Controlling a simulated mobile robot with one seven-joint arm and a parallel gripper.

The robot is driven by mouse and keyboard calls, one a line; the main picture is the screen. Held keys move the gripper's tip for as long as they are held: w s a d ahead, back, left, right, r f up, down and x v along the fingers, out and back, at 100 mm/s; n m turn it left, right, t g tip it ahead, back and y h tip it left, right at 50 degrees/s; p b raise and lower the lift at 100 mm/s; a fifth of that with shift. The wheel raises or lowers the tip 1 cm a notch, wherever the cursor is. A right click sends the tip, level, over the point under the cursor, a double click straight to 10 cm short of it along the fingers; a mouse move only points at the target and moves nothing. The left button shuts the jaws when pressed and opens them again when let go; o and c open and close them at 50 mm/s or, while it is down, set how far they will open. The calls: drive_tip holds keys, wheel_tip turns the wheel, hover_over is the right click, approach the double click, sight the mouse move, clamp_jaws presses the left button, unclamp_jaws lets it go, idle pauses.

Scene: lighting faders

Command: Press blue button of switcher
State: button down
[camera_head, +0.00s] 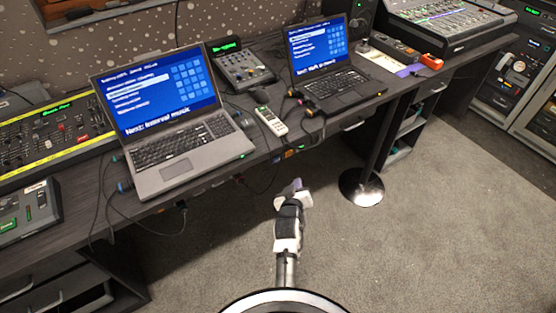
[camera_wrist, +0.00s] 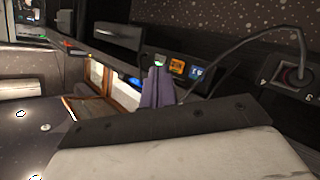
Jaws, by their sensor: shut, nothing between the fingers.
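A row of small coloured buttons runs along the dark front edge of the desk. In the wrist view it has an orange button (camera_wrist: 177,67) and a blue button (camera_wrist: 196,72) to its right. In the head view the row shows only as tiny spots below the desk top, with an orange one (camera_head: 289,154). I cannot tell for sure that this row is the switcher. My gripper (camera_head: 298,185) is in front of the desk edge, over the floor. Its purple-grey fingers (camera_wrist: 158,72) are shut and empty. In the wrist view they appear just left of the orange button; contact cannot be told.
Two laptops (camera_head: 168,140) (camera_head: 325,75) stand on the desk, with a small mixer (camera_head: 240,66) and a white handheld device (camera_head: 270,121) between them. Cables hang over the desk's front edge. A round metal stand base (camera_head: 361,187) is on the floor to the right. The carpet in front is clear.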

sight(281, 159)
drive_tip(key=w+a+b, duration=0.5)
drive_tip(key=w, duration=0.2)
drive_tip(key=shift+a, duration=0.15)
idle(0.3)
drive_tip(key=shift+w+a+b, duration=0.1)
drive_tip(key=shift+w+b, duration=0.1)
drive_tip(key=shift+b, duration=0.15)
idle(1.6)
drive_tip(key=shift+w+a, duration=0.15)
drive_tip(key=shift+w, duration=0.05)
drive_tip(key=shift+w+a+b, duration=0.15)
drive_tip(key=shift+w+b, duration=0.1)
drive_tip(key=shift+b, duration=0.1)
idle(0.5)
drive_tip(key=shift+s+r, duration=0.1)
drive_tip(key=shift+s, duration=0.05)
drive_tip(key=shift+s+d+p, duration=0.4)
drive_tip(key=shift+s+p, duration=0.05)
